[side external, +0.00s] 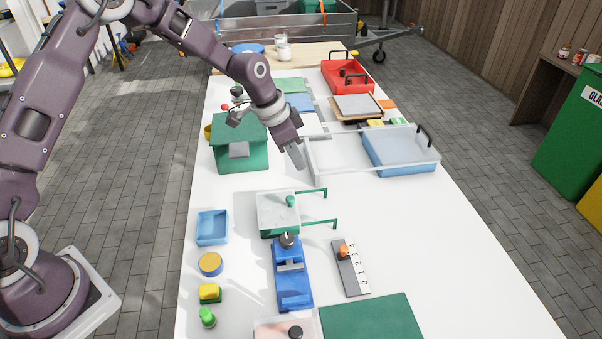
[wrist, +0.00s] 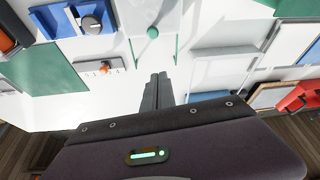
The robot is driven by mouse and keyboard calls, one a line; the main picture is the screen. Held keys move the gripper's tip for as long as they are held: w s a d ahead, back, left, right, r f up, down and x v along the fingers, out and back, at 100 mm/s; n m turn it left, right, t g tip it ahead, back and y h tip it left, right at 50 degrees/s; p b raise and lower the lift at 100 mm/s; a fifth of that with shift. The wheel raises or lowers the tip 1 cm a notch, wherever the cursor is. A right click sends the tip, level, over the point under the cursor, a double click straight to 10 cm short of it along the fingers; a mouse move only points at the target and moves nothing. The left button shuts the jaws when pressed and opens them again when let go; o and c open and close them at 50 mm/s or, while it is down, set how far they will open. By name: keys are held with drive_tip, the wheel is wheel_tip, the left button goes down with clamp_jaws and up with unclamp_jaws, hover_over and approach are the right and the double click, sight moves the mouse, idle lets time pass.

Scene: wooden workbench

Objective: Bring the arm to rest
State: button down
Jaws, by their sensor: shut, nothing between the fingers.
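My gripper (side external: 298,158) hangs above the white bench, between the green house-like box (side external: 228,155) and the clear tray with a black handle (side external: 335,153). Its fingers are together and hold nothing. In the wrist view the fingertips (wrist: 159,76) are also together, over the white bench top. My arm reaches in from the left and bends down to the gripper. The gripper looks apart from the things around it, though its exact height is hard to tell.
A green-and-clear box with rails (side external: 278,213), a blue device with a black knob (side external: 292,285) and a numbered slider (side external: 351,268) stand in front. A blue tray (side external: 212,228) is at left, a red crate (side external: 345,77) at the back. Bare bench (side external: 420,230) lies at right.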

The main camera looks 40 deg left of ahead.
drive_tip(key=s+a+r+n+t+y, duration=0.1)
drive_tip(key=s+a+r+n+y, duration=0.15)
drive_tip(key=s+r, duration=1.5)
drive_tip(key=s+a+r+n+t, duration=0.1)
drive_tip(key=s+n, duration=0.3)
drive_tip(key=s, duration=1.4)
drive_tip(key=shift+s+a+r+n, duration=0.3)
drive_tip(key=shift+r+n, duration=0.05)
drive_tip(key=shift+r, duration=0.35)
